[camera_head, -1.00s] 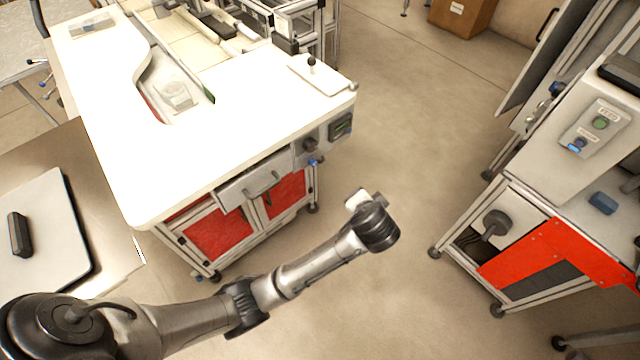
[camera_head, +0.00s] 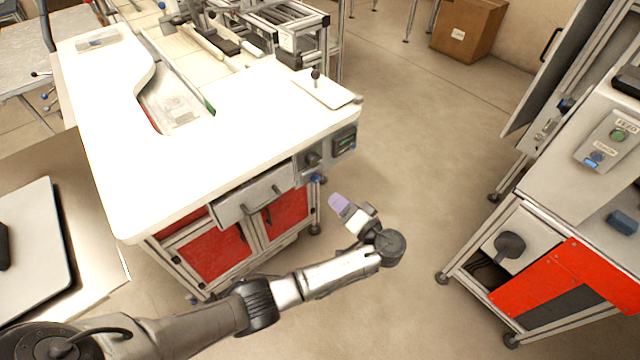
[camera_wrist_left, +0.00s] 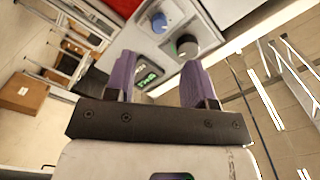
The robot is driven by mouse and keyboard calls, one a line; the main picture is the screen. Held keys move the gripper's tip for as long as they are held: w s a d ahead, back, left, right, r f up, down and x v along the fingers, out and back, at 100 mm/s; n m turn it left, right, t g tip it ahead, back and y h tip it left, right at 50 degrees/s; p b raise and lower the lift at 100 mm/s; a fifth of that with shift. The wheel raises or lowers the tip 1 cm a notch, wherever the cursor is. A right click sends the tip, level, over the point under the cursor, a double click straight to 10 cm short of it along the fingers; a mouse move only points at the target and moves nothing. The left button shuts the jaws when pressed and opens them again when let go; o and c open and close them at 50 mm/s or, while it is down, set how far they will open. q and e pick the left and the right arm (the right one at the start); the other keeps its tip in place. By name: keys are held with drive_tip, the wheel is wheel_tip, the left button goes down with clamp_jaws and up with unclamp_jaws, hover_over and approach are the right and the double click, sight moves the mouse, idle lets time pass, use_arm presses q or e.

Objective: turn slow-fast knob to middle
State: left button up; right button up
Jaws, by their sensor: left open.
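A control panel sits on the front right corner of the white table, with a black knob (camera_head: 312,159), a blue knob (camera_head: 316,178) below it and a green-lit display (camera_head: 344,142) to its right. Any slow-fast label is too small to read. My left gripper (camera_head: 340,203) is apart from the panel, below and to its right. In the left wrist view the open purple fingers (camera_wrist_left: 159,72) point toward the panel; the black knob (camera_wrist_left: 187,45) shows between and beyond them, near the right finger, and the blue knob (camera_wrist_left: 159,22) farther off. My right gripper is not in view.
The white table (camera_head: 270,95) has a drawer handle and red cabinet doors (camera_head: 216,250) left of the panel. A machine with green and blue buttons (camera_head: 597,158) stands at the right. The floor (camera_head: 430,160) between them is clear.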

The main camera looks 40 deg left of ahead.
sight(318, 181)
use_arm(q)
drive_tip(key=a, duration=0.2)
drive_tip(key=w+a+b, duration=0.1)
drive_tip(key=a, duration=0.4)
drive_tip(key=shift+w+a, duration=0.2)
drive_tip(key=shift+a, duration=0.55)
drive_tip(key=shift+w+a, duration=0.1)
